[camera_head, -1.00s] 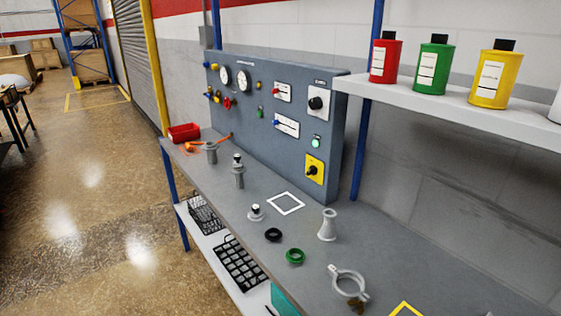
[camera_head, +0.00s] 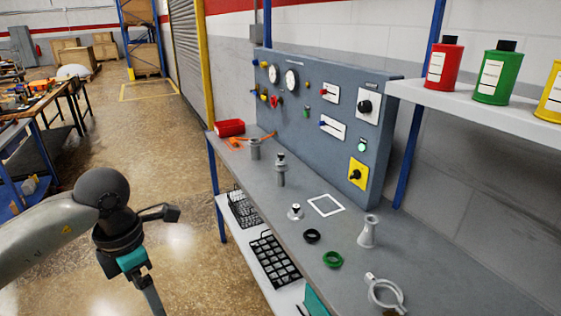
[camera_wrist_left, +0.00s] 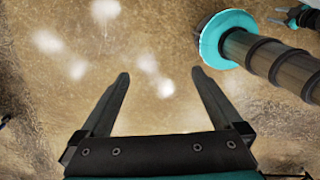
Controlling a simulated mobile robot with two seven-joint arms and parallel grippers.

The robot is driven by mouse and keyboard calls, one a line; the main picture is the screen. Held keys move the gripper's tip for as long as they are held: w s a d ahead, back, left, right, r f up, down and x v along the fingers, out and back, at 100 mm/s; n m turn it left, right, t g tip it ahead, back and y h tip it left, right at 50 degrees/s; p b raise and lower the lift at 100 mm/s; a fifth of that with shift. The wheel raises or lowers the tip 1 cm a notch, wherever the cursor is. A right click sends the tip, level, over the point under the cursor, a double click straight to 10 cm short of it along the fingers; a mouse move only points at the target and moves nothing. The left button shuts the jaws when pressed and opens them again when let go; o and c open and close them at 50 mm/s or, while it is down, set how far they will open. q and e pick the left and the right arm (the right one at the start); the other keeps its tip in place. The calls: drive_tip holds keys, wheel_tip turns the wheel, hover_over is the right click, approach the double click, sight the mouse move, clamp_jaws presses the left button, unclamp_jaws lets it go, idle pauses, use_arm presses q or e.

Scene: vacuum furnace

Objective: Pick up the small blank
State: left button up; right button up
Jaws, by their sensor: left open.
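A small light grey disc with a dark-topped knob (camera_head: 295,212), likely the small blank, stands on the grey bench near its front edge. It is left of a black ring (camera_head: 312,236) and a green ring (camera_head: 333,259). My left gripper (camera_head: 165,257) is open and empty, out over the floor to the left of the bench and well apart from the blank. In the left wrist view its two fingers (camera_wrist_left: 160,74) are spread with only floor between them.
A flared grey fitting (camera_head: 367,233) and a ring clamp (camera_head: 385,293) stand to the right. Grey fittings (camera_head: 280,172) and a red bin (camera_head: 229,127) are farther back. A control panel (camera_head: 320,115) rises behind the bench. A white square outline (camera_head: 326,205) encloses bare surface.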

use_arm(q)
drive_tip(key=shift+a+r+y, duration=0.2)
drive_tip(key=shift+a+y, duration=0.1)
drive_tip(key=shift+a, duration=0.1)
